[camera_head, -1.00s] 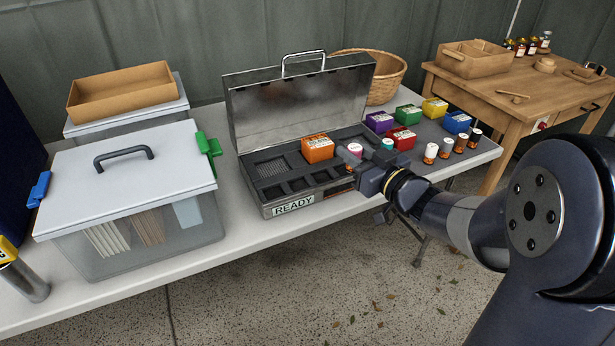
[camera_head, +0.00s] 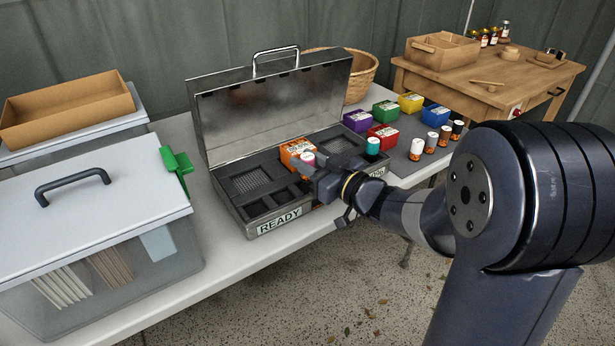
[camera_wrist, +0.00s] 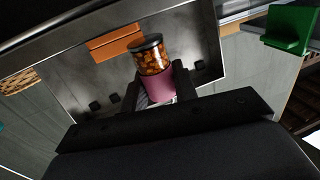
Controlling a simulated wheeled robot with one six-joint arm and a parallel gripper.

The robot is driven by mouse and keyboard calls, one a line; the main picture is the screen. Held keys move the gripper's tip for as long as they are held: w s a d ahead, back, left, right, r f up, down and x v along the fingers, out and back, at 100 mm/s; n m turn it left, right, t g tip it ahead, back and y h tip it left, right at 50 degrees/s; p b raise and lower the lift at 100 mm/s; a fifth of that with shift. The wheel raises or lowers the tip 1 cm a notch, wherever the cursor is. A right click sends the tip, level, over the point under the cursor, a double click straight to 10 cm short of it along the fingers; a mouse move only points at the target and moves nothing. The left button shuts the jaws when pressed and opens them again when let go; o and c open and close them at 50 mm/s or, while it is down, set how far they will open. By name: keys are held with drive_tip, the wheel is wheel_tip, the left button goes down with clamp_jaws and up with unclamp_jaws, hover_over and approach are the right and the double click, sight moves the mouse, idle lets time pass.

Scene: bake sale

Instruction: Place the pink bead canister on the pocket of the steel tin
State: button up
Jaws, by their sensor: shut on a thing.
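The pink bead canister (camera_head: 308,159) is held in my gripper (camera_head: 318,172) over the steel tin. In the wrist view it shows as a clear jar of amber beads with a dark end and a pink end (camera_wrist: 158,88), between the two fingers (camera_wrist: 160,97). The steel tin (camera_head: 265,115) is open, with its lid raised at the back and a READY label on its front. Its dark insert has several pockets; an empty one (camera_head: 252,181) shows at the left. My gripper covers part of the front-right pockets. The canister appears above the insert; its exact height is unclear.
An orange box (camera_head: 297,149) sits in the tin, just behind the canister. A teal-topped canister (camera_head: 373,147) stands at the tin's right end. Coloured boxes and several canisters stand on a grey mat further right. A lidded clear bin (camera_head: 110,190) stands left of the tin.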

drive_tip(key=shift+f+b, duration=0.3)
drive_tip(key=shift+f, duration=1.05)
drive_tip(key=shift+f, duration=0.15)
drive_tip(key=o, duration=1)
drive_tip(key=shift+c, duration=0.2)
drive_tip(key=shift+r, duration=0.3)
drive_tip(key=p+v, duration=0.2)
drive_tip(key=v, duration=1)
drive_tip(key=shift+f, duration=0.15)
